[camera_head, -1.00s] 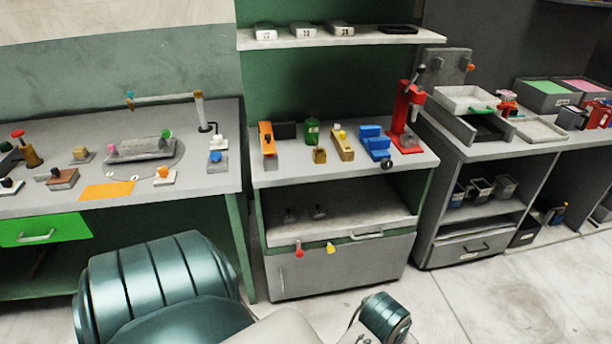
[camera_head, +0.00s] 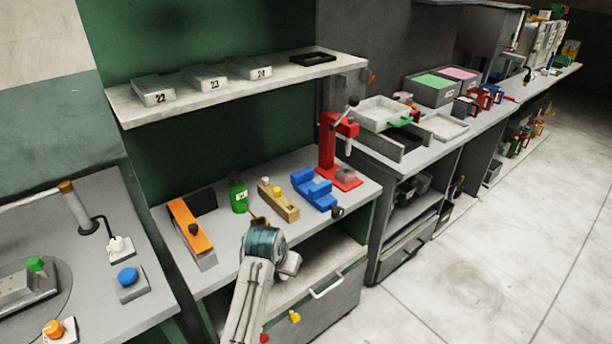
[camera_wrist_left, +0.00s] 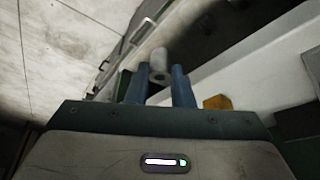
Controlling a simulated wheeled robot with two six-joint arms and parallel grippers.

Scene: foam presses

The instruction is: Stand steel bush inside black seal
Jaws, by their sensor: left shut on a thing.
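In the left wrist view, my left gripper (camera_wrist_left: 160,80) is shut on a pale grey hollow cylinder, which looks like the steel bush (camera_wrist_left: 158,62). The bush sticks out past the two blue fingers, and its round open end shows. In the head view an arm of mine reaches up from the bottom toward the middle bench; its fingers and the bush are hidden there. A flat black piece with a raised rim (camera_head: 313,58) lies at the right end of the shelf; I cannot tell if it is the black seal. My right gripper is not in view.
The middle bench (camera_head: 225,225) carries an orange-topped block (camera_head: 190,228), a green bottle (camera_head: 238,195), a wooden block (camera_head: 280,203), a blue fixture (camera_head: 313,190) and a red press (camera_head: 338,150). Above is the shelf (camera_head: 125,110) with numbered boxes. Open floor (camera_head: 480,250) lies to the right.

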